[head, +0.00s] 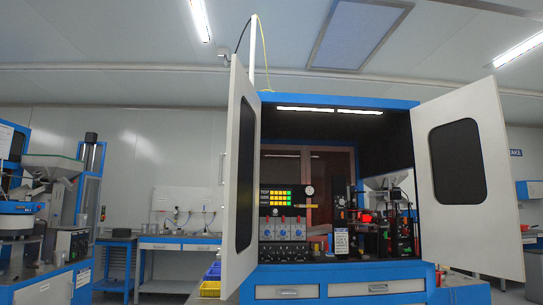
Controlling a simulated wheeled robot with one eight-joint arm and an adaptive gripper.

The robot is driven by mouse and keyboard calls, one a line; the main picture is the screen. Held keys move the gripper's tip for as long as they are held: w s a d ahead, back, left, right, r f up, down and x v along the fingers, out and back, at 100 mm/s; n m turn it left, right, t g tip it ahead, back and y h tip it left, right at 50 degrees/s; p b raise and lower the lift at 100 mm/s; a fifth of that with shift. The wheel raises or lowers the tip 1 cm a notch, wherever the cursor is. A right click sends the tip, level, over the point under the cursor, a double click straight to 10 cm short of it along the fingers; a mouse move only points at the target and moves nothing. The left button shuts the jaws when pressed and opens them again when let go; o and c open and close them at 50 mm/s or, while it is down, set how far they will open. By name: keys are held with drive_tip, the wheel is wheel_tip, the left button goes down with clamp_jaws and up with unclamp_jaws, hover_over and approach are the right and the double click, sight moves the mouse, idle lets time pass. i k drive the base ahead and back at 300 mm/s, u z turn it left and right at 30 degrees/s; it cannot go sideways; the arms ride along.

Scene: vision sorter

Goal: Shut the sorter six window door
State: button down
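A blue-framed sorter cabinet (340,101) stands ahead, right of the middle in the head view. Its white left door (239,268), with a dark window (246,175), stands open and is seen nearly edge-on. Its white right door (488,240), with a dark rounded window (458,160), is swung wide open to the right. The inside is exposed, with a lit panel (280,199) and machine parts (390,220). I cannot read a number six on the cabinet or either door. My gripper is not in view.
Drawers (286,292) sit below the cabinet opening. Blue and yellow bins (210,288) stand beside the left door's lower edge. A blue workbench (165,241) stands along the back wall, and other machines (45,215) stand at the far left. The floor ahead is mostly hidden.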

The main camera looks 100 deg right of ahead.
sight(240, 249)
drive_tip(key=z, duration=3.75)
drive_tip(key=i, duration=1)
drive_tip(key=z, duration=0.6)
